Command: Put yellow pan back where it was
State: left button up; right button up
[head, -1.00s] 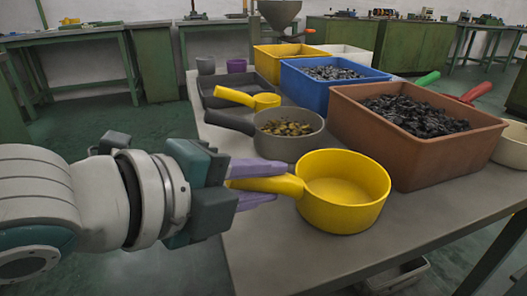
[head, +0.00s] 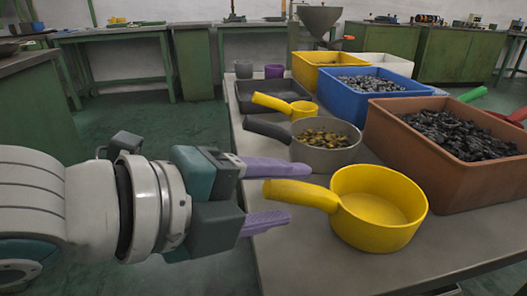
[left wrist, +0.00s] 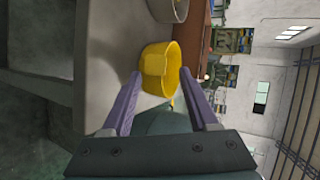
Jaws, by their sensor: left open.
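The large yellow pan (head: 385,225) stands upright on the grey table (head: 310,262), near its front left edge, and looks empty. In the left wrist view the pan (left wrist: 158,68) lies beyond the spread fingertips (left wrist: 165,78). My right gripper is not in view.
A grey pan (head: 325,158) with small parts and a small yellow pan (head: 304,109) stand behind. Brown (head: 400,155) and blue (head: 345,105) crates of dark pieces stand at the back right. Bare tabletop lies in front of the large yellow pan.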

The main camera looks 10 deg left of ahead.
pick_arm(q)
jog(key=p+v, duration=0.2)
jog(key=v, duration=0.7)
jog(key=s+a+f+n+g+y, duration=0.3)
jog(key=s+n, duration=0.4)
jog(key=n, duration=0.5)
jog(key=s+a+f+n+g+y, duration=0.2)
jog(key=s+a+f+n+y, duration=0.3)
jog(key=n, duration=0.8)
notch_tip(320, 180, down, 2)
jog(key=s+a, duration=0.2)
jog(key=shift+a+g+y, duration=0.3)
jog(key=shift+g+y, duration=0.1)
